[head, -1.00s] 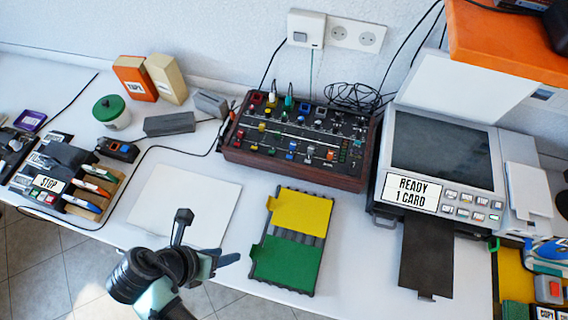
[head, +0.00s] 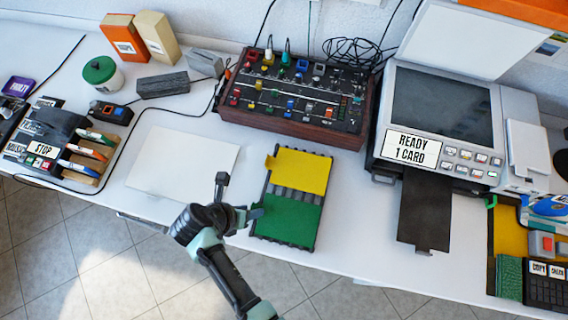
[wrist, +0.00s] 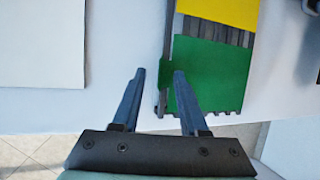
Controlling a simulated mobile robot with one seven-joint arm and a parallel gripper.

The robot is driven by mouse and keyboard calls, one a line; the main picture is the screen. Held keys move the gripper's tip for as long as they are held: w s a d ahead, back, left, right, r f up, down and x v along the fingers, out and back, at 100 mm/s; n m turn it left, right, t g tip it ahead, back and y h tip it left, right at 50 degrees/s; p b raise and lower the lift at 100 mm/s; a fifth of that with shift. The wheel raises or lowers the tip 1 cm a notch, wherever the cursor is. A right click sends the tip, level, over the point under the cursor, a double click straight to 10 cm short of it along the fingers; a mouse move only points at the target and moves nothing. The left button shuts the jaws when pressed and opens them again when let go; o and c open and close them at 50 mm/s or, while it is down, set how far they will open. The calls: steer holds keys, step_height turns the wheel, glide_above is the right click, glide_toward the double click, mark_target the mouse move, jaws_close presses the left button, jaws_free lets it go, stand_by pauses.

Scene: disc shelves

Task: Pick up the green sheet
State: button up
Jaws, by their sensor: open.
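The green sheet (head: 290,220) lies in the front half of a dark ribbed tray (head: 312,238), with a yellow sheet (head: 302,170) in the back half. In the wrist view the green sheet (wrist: 205,80) has a tab at its left edge that sticks out past the tray's side. My gripper (head: 241,201) is at the tray's left side. In the wrist view my gripper (wrist: 159,76) is open and empty, its fingertips on either side of the green tab. I cannot tell whether they touch it.
A blank white sheet (head: 183,165) lies left of the tray. A mixer panel (head: 295,100) stands behind it, and a scanner (head: 440,125) with a dark card slot stands to the right. The table's front edge is close to the tray.

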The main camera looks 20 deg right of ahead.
jaws_close()
stand_by(0.4)
